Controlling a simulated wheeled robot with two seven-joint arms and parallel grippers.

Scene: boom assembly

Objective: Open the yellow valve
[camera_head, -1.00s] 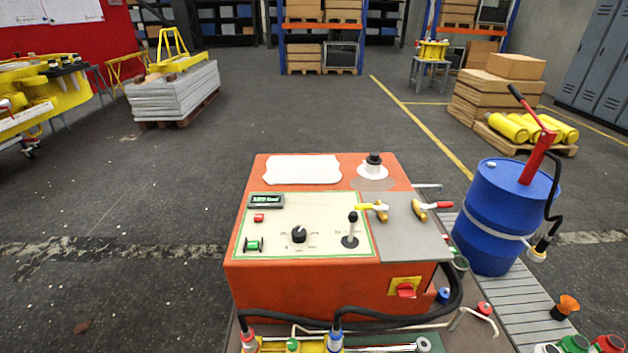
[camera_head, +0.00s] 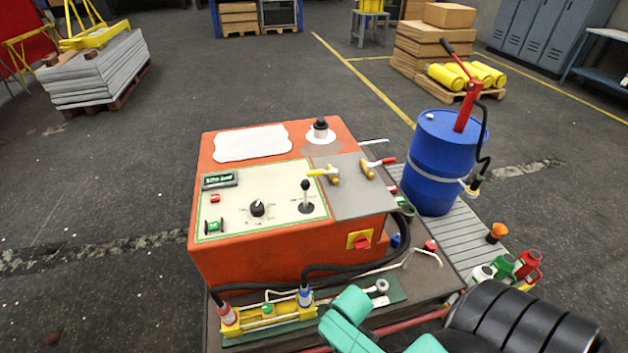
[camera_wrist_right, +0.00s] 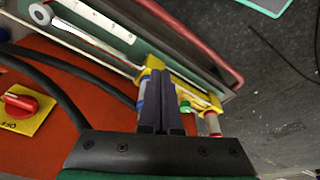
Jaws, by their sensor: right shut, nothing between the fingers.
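The yellow-handled valve (camera_head: 325,173) sits on the grey plate on top of the orange control box (camera_head: 245,262). Its handle points left in the head view. In the head view, teal and black parts of my right arm show at the bottom right, apart from the valve. My left gripper is not in view.
A black-knobbed lever (camera_head: 305,197) stands left of the valves. A red switch (camera_head: 362,243) is on the box front. Black hoses run to the yellow fixture (camera_head: 268,318) in front. A blue barrel (camera_head: 437,165) with a red-handled pump stands at right. Floor left of the box is clear.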

